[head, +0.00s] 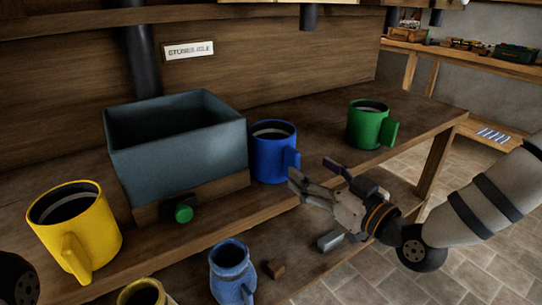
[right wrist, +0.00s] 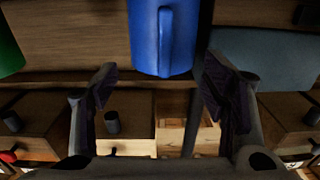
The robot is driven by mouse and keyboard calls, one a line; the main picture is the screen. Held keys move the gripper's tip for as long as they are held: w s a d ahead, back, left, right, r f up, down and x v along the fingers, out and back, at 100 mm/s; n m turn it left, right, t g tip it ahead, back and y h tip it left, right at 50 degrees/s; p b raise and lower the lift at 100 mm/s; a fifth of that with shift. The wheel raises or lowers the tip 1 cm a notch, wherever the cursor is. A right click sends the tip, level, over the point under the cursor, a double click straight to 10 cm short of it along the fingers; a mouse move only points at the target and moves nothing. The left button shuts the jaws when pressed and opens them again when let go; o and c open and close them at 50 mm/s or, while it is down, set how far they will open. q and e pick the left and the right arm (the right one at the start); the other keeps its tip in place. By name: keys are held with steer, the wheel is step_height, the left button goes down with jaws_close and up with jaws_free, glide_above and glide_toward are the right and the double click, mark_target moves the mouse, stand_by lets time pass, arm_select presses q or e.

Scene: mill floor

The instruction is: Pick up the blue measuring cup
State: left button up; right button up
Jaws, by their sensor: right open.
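The blue measuring cup (head: 268,160) stands upright on the wooden bench, just right of the grey-blue bin, its handle toward the right. My right gripper (head: 314,174) is open and empty, to the right of the cup and close to its handle side. In the right wrist view the blue cup (right wrist: 178,40) is ahead of the open right gripper (right wrist: 157,76), its handle facing the camera. The cup lies roughly between the two finger lines, beyond the tips, with no contact visible. My left gripper does not show.
A grey-blue bin (head: 180,165) with a green knob (head: 183,213) stands left of the cup. A green cup (head: 364,128) is behind to the right, a yellow cup (head: 92,235) at left.

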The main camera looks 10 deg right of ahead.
mark_target(286, 156)
steer(key=x, duration=0.8)
steer(key=shift+a+f+b, duration=0.2)
steer(key=shift+a+b, duration=0.1)
steer(key=shift+b, duration=0.05)
steer(key=shift+s, duration=0.1)
jaws_close()
